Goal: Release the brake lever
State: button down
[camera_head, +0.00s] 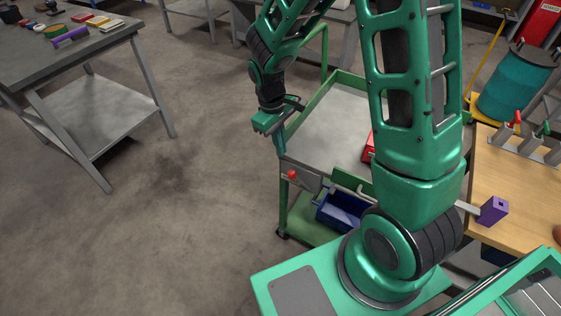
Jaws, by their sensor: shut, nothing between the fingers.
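A small red knob (291,174), which looks like the end of the brake lever, sits at the left of a grey plate (309,182) on the near side of a green cart (284,205). The lever's shaft is too small to make out clearly. My gripper (280,153) points down at the cart's near left corner, just above and slightly left of the knob. Its fingers are shut and empty. I cannot tell whether they touch the cart's edge, but they look apart from the knob.
A blue bin (340,212) sits on the cart's lower shelf, and a red object (368,147) is on its top, partly behind my arm. A wooden bench (510,190) stands at right, a grey table (75,45) at upper left. The floor (180,210) left of the cart is clear.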

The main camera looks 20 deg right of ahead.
aim_at(285, 166)
jog(key=f, duration=0.6)
jog(key=d+f, duration=0.1)
jog(key=f, duration=0.2)
jog(key=shift+s+d+f, duration=0.1)
jog(key=shift+s+f, duration=0.25)
